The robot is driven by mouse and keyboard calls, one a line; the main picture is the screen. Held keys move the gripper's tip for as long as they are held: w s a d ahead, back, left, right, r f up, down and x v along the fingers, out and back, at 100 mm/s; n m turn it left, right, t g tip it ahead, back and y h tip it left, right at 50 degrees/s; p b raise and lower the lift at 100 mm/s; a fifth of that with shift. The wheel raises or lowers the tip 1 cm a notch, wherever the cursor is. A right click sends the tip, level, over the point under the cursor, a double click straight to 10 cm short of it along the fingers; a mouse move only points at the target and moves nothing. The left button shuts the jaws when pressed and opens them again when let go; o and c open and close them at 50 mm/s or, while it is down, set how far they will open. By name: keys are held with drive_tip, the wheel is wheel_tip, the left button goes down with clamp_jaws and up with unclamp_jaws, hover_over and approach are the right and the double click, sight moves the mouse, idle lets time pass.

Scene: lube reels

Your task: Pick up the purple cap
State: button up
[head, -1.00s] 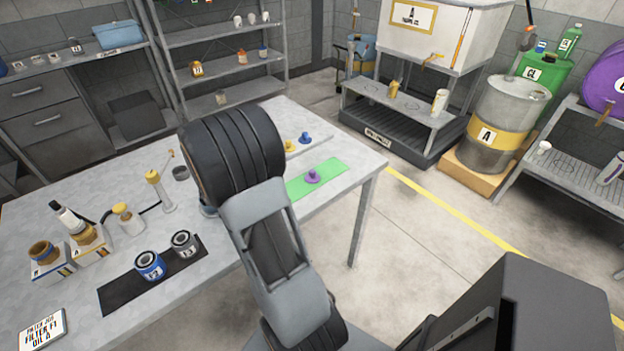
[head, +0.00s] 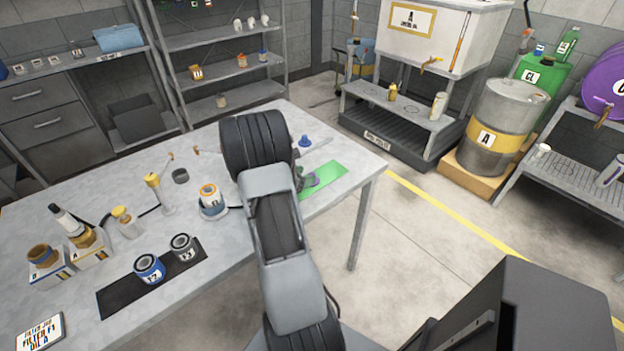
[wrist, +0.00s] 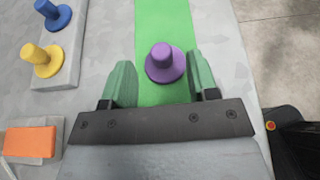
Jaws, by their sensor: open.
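The purple cap (wrist: 165,63) stands on the green mat (wrist: 165,22) in the wrist view, with a round knob on a wider flange. My gripper (wrist: 162,82) is open, with one green finger to the left of the cap and one to the right, and a gap shows on both sides. In the head view my gripper (head: 306,180) is over the near part of the green mat (head: 327,179). My arm and fingers hide most or all of the purple cap there.
A yellow cap (wrist: 43,60) and a blue cap (wrist: 52,15) sit on a grey block to the left of the mat. An orange block (wrist: 30,142) lies nearer. In the head view, filters and cans (head: 149,268) stand on the table's left part. The table's right edge is close to the mat.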

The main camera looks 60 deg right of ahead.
sight(312, 173)
drive_tip(key=x, duration=0.4)
drive_tip(key=shift+s, duration=0.1)
drive_tip(key=c, duration=1)
